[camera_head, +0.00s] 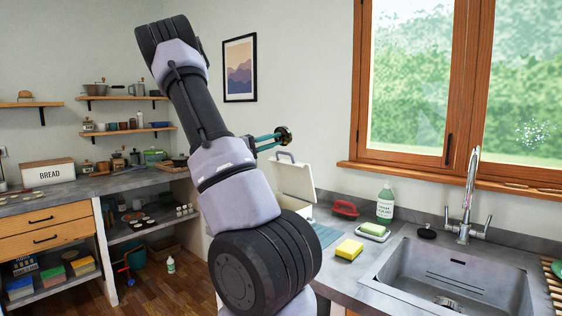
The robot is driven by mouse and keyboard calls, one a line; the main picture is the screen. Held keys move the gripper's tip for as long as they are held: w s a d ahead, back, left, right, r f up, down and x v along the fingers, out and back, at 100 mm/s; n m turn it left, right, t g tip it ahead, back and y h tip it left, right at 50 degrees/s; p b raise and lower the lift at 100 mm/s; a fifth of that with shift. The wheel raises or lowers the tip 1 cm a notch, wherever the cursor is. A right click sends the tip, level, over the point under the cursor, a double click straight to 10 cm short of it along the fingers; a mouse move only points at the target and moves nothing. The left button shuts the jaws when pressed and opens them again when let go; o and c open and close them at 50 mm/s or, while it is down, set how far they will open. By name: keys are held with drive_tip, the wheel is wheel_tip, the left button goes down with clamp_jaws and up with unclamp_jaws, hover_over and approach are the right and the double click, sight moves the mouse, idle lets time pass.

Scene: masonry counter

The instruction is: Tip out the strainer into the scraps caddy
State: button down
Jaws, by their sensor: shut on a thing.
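My gripper (276,140) shows to the right of my arm, with its two teal fingers pointing right. It is shut on a small dark round thing with a brass-coloured part, which looks like the strainer (286,136). The strainer is held up in the air, turned on its side; whether anything is in it is too small to tell. The scraps caddy seems to be the white box with its lid (293,180) standing open, below the strainer in the picture. My arm hides much of the box, and its inside does not show.
A grey sink (455,275) with a tall tap (471,190) is at the right.

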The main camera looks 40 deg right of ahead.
drive_tip(key=shift+a+f+m+g+h, duration=0.2)
drive_tip(key=shift+f+m+g+h, duration=0.25)
drive_tip(key=shift+h, duration=0.35)
idle(0.5)
drive_tip(key=shift+r, duration=0.1)
drive_tip(key=shift+s+d+r+n+t+y, duration=0.1)
drive_tip(key=shift+d+r+n+t+y, duration=0.15)
drive_tip(key=shift+y, duration=0.2)
drive_tip(key=shift+r+n+t+y, duration=0.1)
drive_tip(key=shift+r+t+y, duration=0.15)
drive_tip(key=shift+y, duration=0.2)
drive_tip(key=shift+d+r+n+y, duration=0.3)
drive_tip(key=shift+r+n+y, duration=0.15)
drive_tip(key=shift+y, duration=0.55)
drive_tip(key=shift+w+f+t, duration=0.15)
drive_tip(key=shift+w+t, duration=0.1)
